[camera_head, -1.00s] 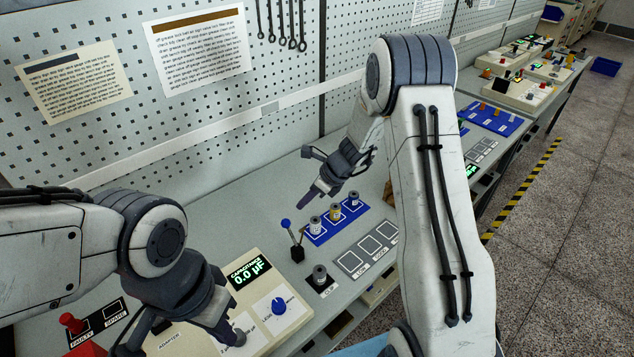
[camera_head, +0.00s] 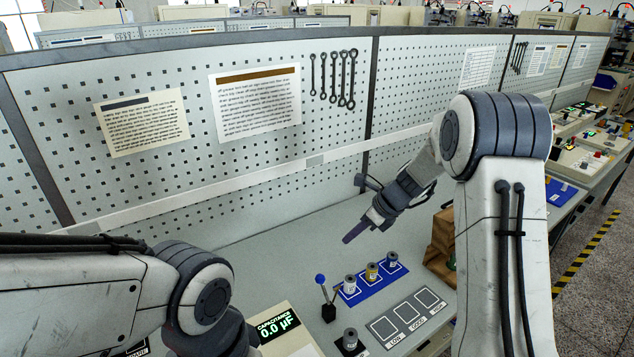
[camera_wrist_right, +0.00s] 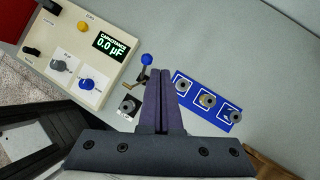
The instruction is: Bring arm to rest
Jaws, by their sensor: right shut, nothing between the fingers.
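My right gripper (camera_head: 366,228) is shut and empty, held above the bench behind the blue tray; its closed fingers also show in the right wrist view (camera_wrist_right: 165,90). The right arm is bent, with its elbow high at the right in the head view. My left arm comes in from the left; its gripper is out of the frame at the bottom, so its jaws do not show.
A blue tray (camera_head: 371,285) holds three small cylinders. A blue-knobbed lever (camera_head: 328,310) and another cylinder (camera_head: 350,338) stand left of it. The capacitance meter (camera_head: 290,345) reads 0.0. Three marked squares (camera_head: 408,312) are empty. A pegboard (camera_head: 270,180) rises behind.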

